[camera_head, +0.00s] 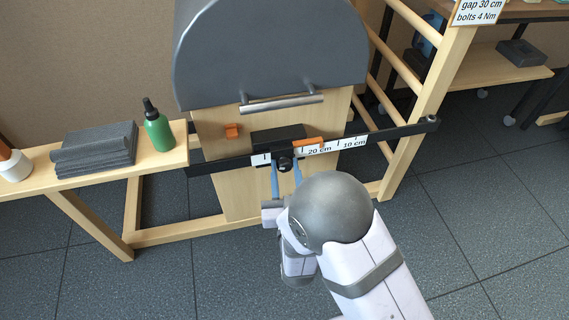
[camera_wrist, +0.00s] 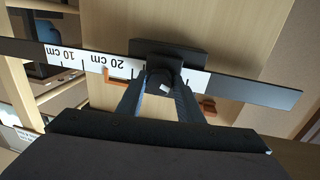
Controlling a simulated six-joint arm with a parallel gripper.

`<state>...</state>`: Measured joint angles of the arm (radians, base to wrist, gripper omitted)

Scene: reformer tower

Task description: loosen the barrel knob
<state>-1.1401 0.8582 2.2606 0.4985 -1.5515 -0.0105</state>
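The barrel knob (camera_head: 285,163) is a small dark knob on the front of a black slider block (camera_head: 277,137), which sits on a dark horizontal rail with a white scale. It also shows in the wrist view (camera_wrist: 160,82), with a pale mark on its face. My gripper (camera_head: 286,170) reaches up to it from below and in front. Its two bluish fingers (camera_wrist: 158,94) stand one on each side of the knob, with small gaps seeming to show. The gripper looks open around the knob; contact at the tips is hard to see.
An orange marker (camera_head: 308,141) sits on the scale (camera_head: 345,144) near 20 cm. An orange tab (camera_head: 232,131) is on the wooden panel. A grey padded carriage (camera_head: 270,55) with a bar handle stands above. A left shelf holds grey towels (camera_head: 97,147) and a green bottle (camera_head: 157,130).

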